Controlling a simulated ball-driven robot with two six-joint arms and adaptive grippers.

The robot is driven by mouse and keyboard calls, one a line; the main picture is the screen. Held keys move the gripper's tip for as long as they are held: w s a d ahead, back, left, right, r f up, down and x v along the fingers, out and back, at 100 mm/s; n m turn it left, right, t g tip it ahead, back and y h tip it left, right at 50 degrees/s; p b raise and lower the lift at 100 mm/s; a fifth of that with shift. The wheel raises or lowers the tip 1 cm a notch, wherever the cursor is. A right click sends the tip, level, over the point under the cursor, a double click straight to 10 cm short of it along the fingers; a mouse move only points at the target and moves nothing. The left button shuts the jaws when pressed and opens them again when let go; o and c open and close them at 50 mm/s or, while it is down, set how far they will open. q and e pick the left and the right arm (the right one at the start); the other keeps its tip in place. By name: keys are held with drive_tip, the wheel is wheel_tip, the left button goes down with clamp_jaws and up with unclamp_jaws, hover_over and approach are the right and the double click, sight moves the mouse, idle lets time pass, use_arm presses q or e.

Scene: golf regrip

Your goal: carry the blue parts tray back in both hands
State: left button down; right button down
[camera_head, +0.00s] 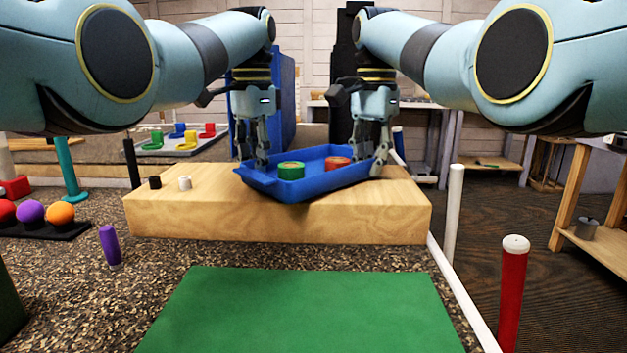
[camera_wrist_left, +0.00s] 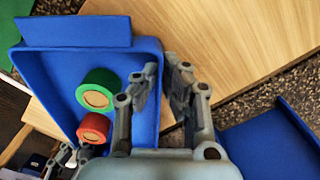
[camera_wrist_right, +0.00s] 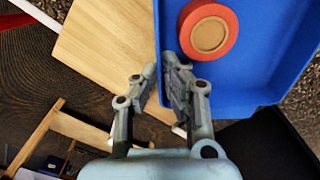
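The blue parts tray (camera_head: 310,187) is over the pale wooden block, turned at an angle with one corner toward me. I cannot tell whether it touches the block. A green roll (camera_head: 291,171) and a red roll (camera_head: 337,164) are in it. My left gripper (camera_head: 253,160) is at the tray's left end; in the left wrist view its fingers (camera_wrist_left: 164,80) close in on both sides of the tray wall. My right gripper (camera_head: 368,160) is at the right end; in the right wrist view its fingers (camera_wrist_right: 161,75) pinch the tray's edge, near the red roll (camera_wrist_right: 208,32).
The wooden block (camera_head: 280,226) also carries a black and a white small cylinder (camera_head: 185,183) at left. A green mat (camera_head: 300,312) lies clear in front. A purple cylinder (camera_head: 110,246) and colored balls (camera_head: 31,211) are at left. A red post (camera_head: 513,290) stands at right.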

use_arm(q)
drive_tip(key=c, duration=1.5)
unclamp_jaws()
drive_tip(key=shift+f, duration=0.1)
use_arm(e)
drive_tip(key=c, duration=1.5)
unclamp_jaws()
drive_tip(key=shift+f, duration=0.15)
drive_tip(key=shift+r, duration=0.25)
use_arm(q)
wheel_tip(320, 180, up, 12)
drive_tip(key=shift+f, duration=0.1)
use_arm(e)
wheel_tip(320, 180, up, 12)
drive_tip(key=shift+f, duration=0.25)
